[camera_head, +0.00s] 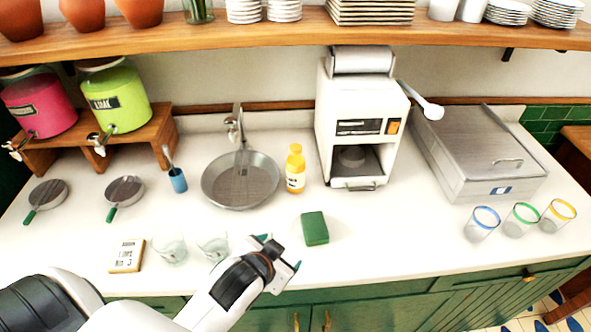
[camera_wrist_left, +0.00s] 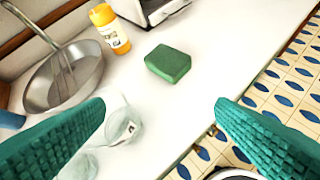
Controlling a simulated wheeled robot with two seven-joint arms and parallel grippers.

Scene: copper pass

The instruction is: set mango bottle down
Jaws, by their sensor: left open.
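The mango bottle (camera_head: 295,169) is yellow-orange with a white label. It stands upright on the white counter between the round metal basin and the white machine. It also shows in the left wrist view (camera_wrist_left: 109,29), at the upper left. My left gripper (camera_head: 281,252) is near the counter's front edge, below the green sponge and apart from the bottle. In the left wrist view its two green fingers (camera_wrist_left: 160,118) are spread wide with nothing held between them. My right gripper is in neither view.
A green sponge (camera_head: 314,228) lies between gripper and bottle. Two clear glasses (camera_head: 213,247) (camera_head: 170,250) stand left of the gripper. The metal basin (camera_head: 240,180) is left of the bottle, the white machine (camera_head: 358,120) right. Counter right of the sponge is clear up to the rimmed glasses (camera_head: 483,223).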

